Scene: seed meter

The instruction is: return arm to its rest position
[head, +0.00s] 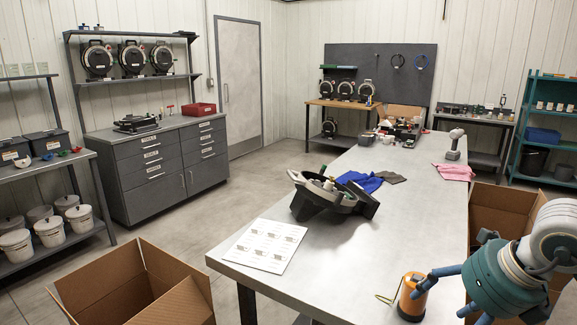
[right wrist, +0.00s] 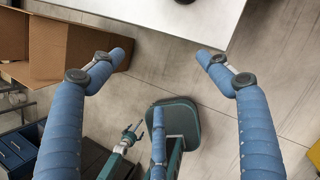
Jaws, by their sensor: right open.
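My right arm comes in at the lower right of the head view. Its right gripper (head: 440,299) has blue fingers spread apart, and one finger overlaps the edge of an orange cylinder in the picture. In the right wrist view the right gripper (right wrist: 165,54) is open, with bare floor between its fingers and nothing held. The orange cylinder (head: 411,298) stands upright on the grey table (head: 350,235) near its right edge. A small teal arm with a gripper (right wrist: 131,133), likely my left, shows low in the right wrist view; its jaw state is unclear.
Open cardboard boxes stand beside the table at right (head: 497,210) and at lower left (head: 140,285). Floor shows below the gripper, beside the table edge (right wrist: 200,20).

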